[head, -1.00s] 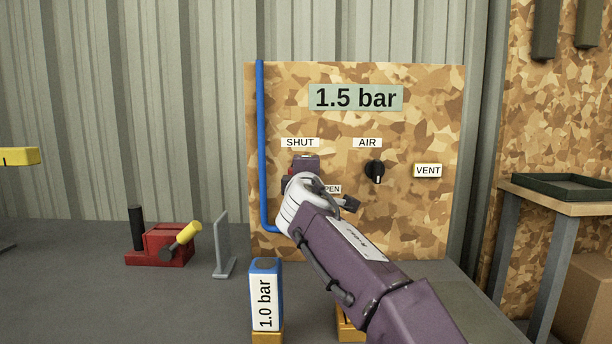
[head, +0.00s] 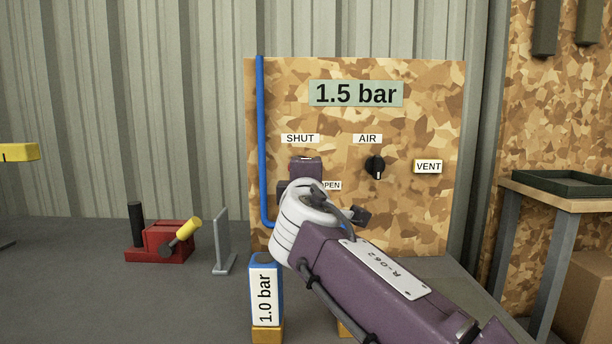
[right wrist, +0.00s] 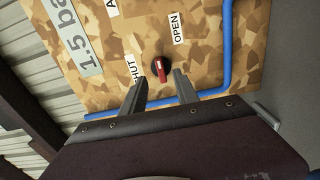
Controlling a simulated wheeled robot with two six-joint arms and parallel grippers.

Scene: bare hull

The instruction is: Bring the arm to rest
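My right gripper (right wrist: 162,74) is open in the right wrist view, its two fingers apart and empty. A red knob (right wrist: 160,66) on the camouflage panel (head: 410,220) shows beyond and between the fingertips; I see no contact. The knob sits between the SHUT label (head: 300,139) and the OPEN label (head: 331,185). In the head view my right arm (head: 365,270) comes in from the lower right and its wrist hides most of the knob area and the fingertips. My left gripper is not in view.
The panel also has a 1.5 bar display (head: 356,94), a black AIR knob (head: 376,167), a VENT button (head: 428,167) and a blue pipe (head: 261,150). A blue 1.0 bar block (head: 265,290) stands close left of my arm. A red device (head: 165,242) and grey bracket (head: 222,245) stand further left.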

